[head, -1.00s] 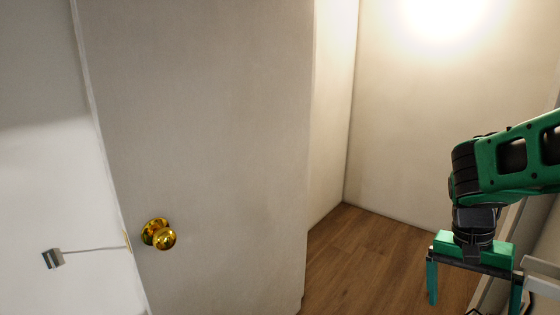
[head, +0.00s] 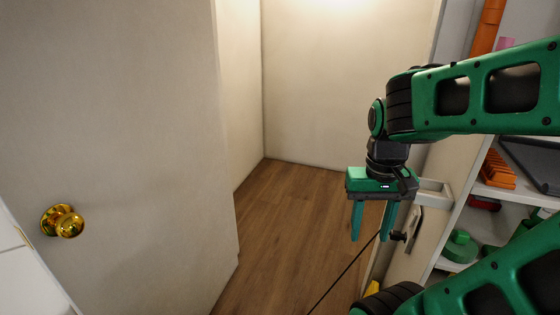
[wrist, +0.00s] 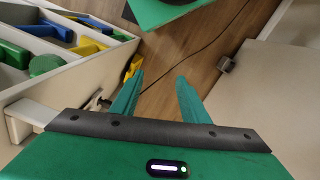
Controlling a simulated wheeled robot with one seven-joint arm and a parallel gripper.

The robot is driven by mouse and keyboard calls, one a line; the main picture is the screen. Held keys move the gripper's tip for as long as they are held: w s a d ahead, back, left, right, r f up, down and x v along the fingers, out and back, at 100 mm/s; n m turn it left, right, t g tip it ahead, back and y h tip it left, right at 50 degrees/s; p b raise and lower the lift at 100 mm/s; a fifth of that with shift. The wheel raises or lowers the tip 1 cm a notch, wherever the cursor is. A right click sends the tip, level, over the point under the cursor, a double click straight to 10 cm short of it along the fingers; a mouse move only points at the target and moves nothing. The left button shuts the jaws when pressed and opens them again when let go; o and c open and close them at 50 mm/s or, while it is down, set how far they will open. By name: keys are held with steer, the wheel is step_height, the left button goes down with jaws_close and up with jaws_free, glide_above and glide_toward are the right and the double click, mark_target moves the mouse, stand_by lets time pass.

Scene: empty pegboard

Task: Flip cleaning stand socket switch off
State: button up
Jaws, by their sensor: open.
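My green gripper (head: 371,221) hangs with its fingers pointing down at the right of the head view, open and empty. In the wrist view the gripper (wrist: 155,92) shows its two green fingers apart, with wood floor and a dark cable between and beyond them.
A pale door with a brass knob (head: 62,221) stands at the left. Wood floor (head: 290,215) is open ahead. At the right, a white shelf (head: 500,195) holds orange, green and dark items; its compartments (wrist: 70,80) show in the wrist view. A pale rail (head: 433,192) is close beside the gripper.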

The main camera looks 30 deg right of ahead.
steer(key=shift+h, duration=0.5)
steer(key=w, duration=0.5)
steer(key=shift+w+d+f, duration=0.25)
steer(key=shift+d+f, duration=0.05)
steer(key=shift+d, duration=0.1)
jaws_close()
steer(key=w+a+f+h, duration=0.2)
steer(key=w, duration=0.5)
steer(key=w+a+f+m+h, duration=0.1)
steer(key=w+a+h, duration=0.1)
steer(key=w, duration=0.5)
steer(key=w+a+f+h, duration=0.1)
steer(key=w+a+f, duration=0.1)
steer(key=w, duration=0.5)
steer(key=shift+w+a+f+t+h, duration=0.3)
steer(key=shift+a+f+t+h, duration=0.1)
steer(key=shift+a, duration=0.5)
